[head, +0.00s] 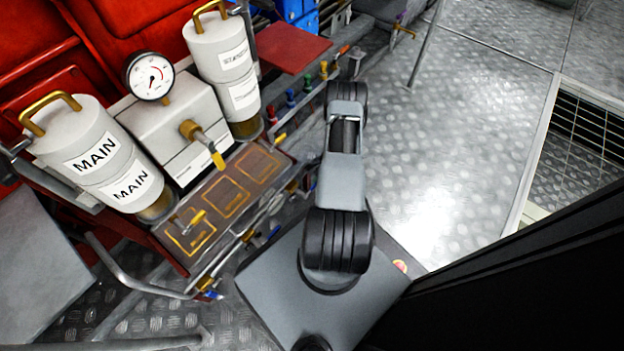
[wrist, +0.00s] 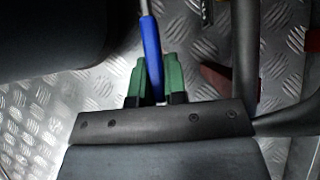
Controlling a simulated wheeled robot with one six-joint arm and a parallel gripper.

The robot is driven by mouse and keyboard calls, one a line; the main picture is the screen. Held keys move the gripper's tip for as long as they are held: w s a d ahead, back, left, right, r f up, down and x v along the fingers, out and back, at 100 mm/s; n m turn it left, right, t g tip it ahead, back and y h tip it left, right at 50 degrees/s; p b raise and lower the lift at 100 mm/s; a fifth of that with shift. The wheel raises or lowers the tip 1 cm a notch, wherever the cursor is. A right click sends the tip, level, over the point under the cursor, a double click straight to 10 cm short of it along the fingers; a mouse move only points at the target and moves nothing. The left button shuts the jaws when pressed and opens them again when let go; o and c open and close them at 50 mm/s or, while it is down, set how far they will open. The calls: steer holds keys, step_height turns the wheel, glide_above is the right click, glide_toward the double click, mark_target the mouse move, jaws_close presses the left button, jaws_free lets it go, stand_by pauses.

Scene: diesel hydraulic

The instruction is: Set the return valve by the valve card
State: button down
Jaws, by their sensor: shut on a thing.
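In the wrist view my gripper (wrist: 152,82) has its two green fingers on either side of a blue lever handle (wrist: 152,60), shut on it. A metal stem runs up from the handle. In the head view my gripper is hidden by my arm. A brass valve with a yellow lever (head: 216,157) sticks out of the white block under a round gauge (head: 150,75). I cannot tell which valve is the return valve. I cannot make out a valve card in either view.
Two white canisters marked MAIN (head: 97,155) and a further pair (head: 222,65) flank the gauge. A brown panel (head: 228,195) with gold outlines lies in front. Small coloured levers (head: 290,97) line the rack edge beside my arm. Plate floor (head: 450,150) is clear on the right.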

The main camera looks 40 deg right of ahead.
steer(key=shift+w+d, duration=0.15)
steer(key=shift+d, duration=0.1)
steer(key=c, duration=1.5)
jaws_free()
steer(key=o, duration=0.3)
steer(key=shift+a, duration=0.2)
steer(key=shift+o, duration=0.2)
steer(key=p+v, duration=0.4)
steer(key=v, duration=0.9)
steer(key=shift+d+r, duration=0.25)
steer(key=shift+d, duration=0.05)
